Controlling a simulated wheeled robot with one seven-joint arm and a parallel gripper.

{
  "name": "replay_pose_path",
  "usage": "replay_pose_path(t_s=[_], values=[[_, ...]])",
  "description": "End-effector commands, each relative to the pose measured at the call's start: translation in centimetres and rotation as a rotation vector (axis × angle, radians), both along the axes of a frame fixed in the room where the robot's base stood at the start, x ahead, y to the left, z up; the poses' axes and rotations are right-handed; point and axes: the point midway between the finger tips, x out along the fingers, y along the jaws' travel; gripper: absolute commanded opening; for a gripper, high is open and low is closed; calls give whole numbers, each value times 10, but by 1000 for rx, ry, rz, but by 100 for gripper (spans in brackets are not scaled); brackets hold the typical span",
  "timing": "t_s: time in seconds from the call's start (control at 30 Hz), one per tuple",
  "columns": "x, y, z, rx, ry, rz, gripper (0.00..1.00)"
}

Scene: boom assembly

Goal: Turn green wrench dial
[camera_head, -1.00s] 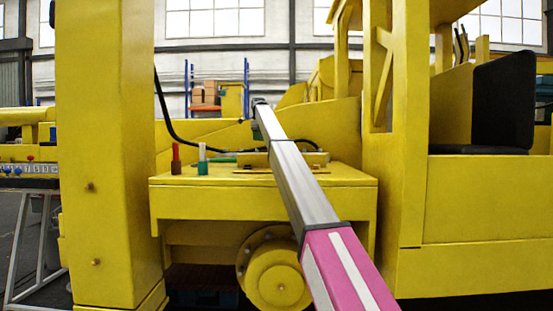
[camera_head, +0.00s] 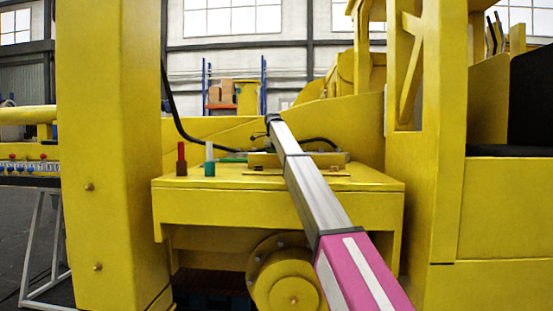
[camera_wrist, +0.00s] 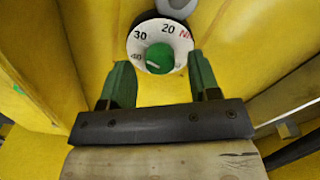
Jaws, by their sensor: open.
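The round white dial (camera_wrist: 160,45) is at the top middle of the wrist view, on a yellow surface. It bears the numbers 20, 30 and 40, partly seen letters and a green centre knob (camera_wrist: 160,58). My gripper (camera_wrist: 158,64) is open, its two green fingers apart on the left and right of the knob in the picture. Whether they touch the dial cannot be told. In the head view my arm reaches over a yellow platform; the gripper and dial cannot be made out there. A low green item (camera_head: 234,160) lies on the platform, partly hidden.
A red-topped piece (camera_head: 181,158) and a white-topped green piece (camera_head: 210,160) stand upright on the yellow platform (camera_head: 230,183). A thick yellow post (camera_head: 112,150) rises at the left, and yellow machine framing (camera_head: 445,140) stands at the right. A black cable (camera_head: 175,115) hangs behind.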

Motion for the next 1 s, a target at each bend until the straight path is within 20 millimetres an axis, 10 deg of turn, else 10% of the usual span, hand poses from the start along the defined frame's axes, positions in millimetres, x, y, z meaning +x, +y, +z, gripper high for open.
replay_pose_path(t_s=[0.37, 0.53, 1.0], values=[[-5, 5, -11, 0, 0, 0, 56], [-5, 5, -11, 0, 0, 0, 8], [-4, 5, -11, 0, 0, 80, 7]])
